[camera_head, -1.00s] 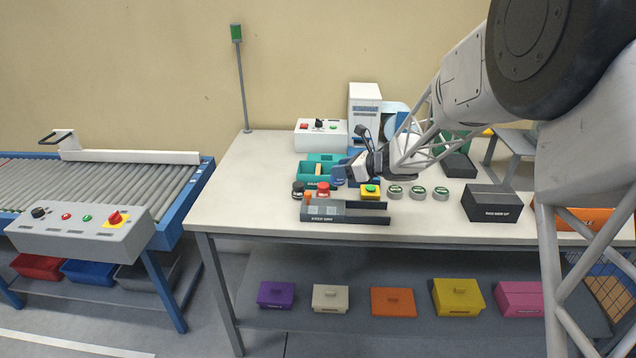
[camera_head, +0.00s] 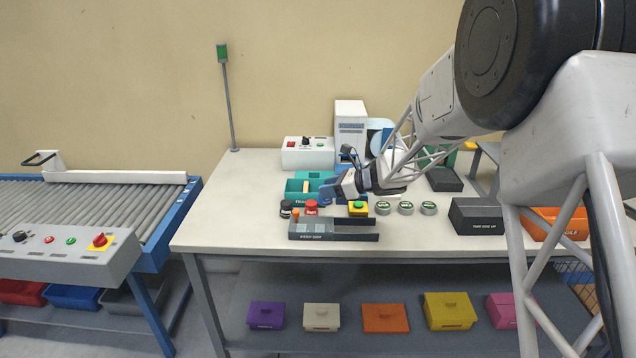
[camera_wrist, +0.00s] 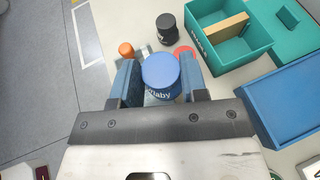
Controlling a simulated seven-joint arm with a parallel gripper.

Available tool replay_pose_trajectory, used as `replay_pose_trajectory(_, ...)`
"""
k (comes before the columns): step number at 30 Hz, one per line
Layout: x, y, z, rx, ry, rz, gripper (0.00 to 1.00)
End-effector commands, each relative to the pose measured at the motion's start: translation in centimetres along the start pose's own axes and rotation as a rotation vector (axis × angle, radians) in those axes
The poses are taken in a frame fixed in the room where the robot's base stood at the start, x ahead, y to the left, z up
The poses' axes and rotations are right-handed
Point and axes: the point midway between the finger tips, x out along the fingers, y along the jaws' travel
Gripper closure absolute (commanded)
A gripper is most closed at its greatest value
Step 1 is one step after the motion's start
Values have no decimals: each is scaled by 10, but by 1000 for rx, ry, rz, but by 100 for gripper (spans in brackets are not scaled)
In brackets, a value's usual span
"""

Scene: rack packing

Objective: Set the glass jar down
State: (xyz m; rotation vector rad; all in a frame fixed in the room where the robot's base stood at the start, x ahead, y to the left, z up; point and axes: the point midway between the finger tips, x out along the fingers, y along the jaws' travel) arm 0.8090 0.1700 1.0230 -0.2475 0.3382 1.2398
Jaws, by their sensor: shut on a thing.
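My gripper (camera_wrist: 161,85) is shut on the glass jar with a blue lid (camera_wrist: 160,68), seen from above in the wrist view between the two blue fingers. Part of a white word shows on its side. In the head view my gripper (camera_head: 329,191) is above the bench, behind the dark grey rack (camera_head: 333,236); the jar is hard to make out there. A red-lidded jar (camera_head: 311,207) and a black-lidded jar (camera_head: 286,208) stand at the rack's left end. I cannot tell whether the held jar's base touches anything.
A teal box (camera_wrist: 207,45) and a blue tray (camera_wrist: 281,103) lie to the right in the wrist view. An orange-topped item (camera_head: 295,214) is at the rack. A yellow block with a green button (camera_head: 358,208), several green-lidded tins (camera_head: 405,208) and a black box (camera_head: 477,216) stand right.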

Motion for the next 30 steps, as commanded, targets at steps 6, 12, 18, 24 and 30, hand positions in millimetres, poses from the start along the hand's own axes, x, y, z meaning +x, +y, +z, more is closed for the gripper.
replay_pose_trajectory(6,14,-24,2,1,1,0,86)
replay_pose_trajectory(12,27,-46,5,1,0,0,86)
replay_pose_trajectory(18,40,-68,7,0,0,1,86)
replay_pose_trajectory(24,52,-89,10,1,1,1,86)
replay_pose_trajectory(30,63,-109,12,0,0,1,86)
